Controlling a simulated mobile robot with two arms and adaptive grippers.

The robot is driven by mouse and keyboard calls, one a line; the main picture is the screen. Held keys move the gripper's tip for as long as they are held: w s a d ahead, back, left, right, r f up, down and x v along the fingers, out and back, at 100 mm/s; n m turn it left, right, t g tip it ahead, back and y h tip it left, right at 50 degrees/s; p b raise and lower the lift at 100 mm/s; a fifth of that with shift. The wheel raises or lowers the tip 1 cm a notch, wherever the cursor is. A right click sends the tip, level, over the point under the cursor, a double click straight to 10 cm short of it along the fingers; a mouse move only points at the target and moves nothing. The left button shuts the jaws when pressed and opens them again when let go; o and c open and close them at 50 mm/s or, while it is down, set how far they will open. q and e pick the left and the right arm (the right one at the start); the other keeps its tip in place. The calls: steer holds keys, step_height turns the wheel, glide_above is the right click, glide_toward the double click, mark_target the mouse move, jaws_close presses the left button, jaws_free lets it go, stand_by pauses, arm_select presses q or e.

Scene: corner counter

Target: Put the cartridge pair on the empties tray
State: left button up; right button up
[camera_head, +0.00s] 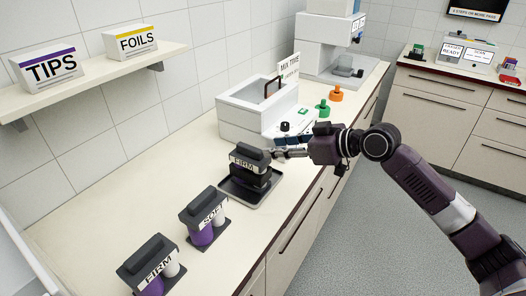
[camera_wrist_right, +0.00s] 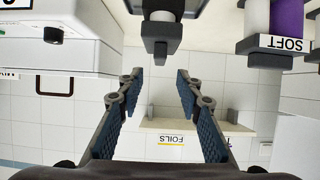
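A dark cartridge pair (camera_head: 249,160) with a FIRM label stands upright on a shallow dark tray (camera_head: 252,203) on the counter; this is the only tray I can make out. My right gripper (camera_head: 274,154) is just right of its top end. The wrist view shows my right gripper (camera_wrist_right: 157,78) open, nothing between the fingertips, with a dark block (camera_wrist_right: 160,35), apparently this pair's end, beyond them. Whether a fingertip touches it is unclear. A SOFT pair (camera_head: 205,217) and another FIRM pair (camera_head: 152,268), with purple and white cartridges, stand nearer. My left gripper is out of view.
A white box machine (camera_head: 245,118) with a dark handle stands behind the tray, beside a MIX TUBE sign (camera_head: 289,67). Green (camera_head: 323,108) and orange (camera_head: 336,94) parts stand farther back. A wall shelf (camera_head: 100,80) holds TIPS and FOILS boxes. The counter's left part is clear.

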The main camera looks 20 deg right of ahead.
steer(key=shift+b+v, duration=0.4)
steer(key=shift+v, duration=1.7)
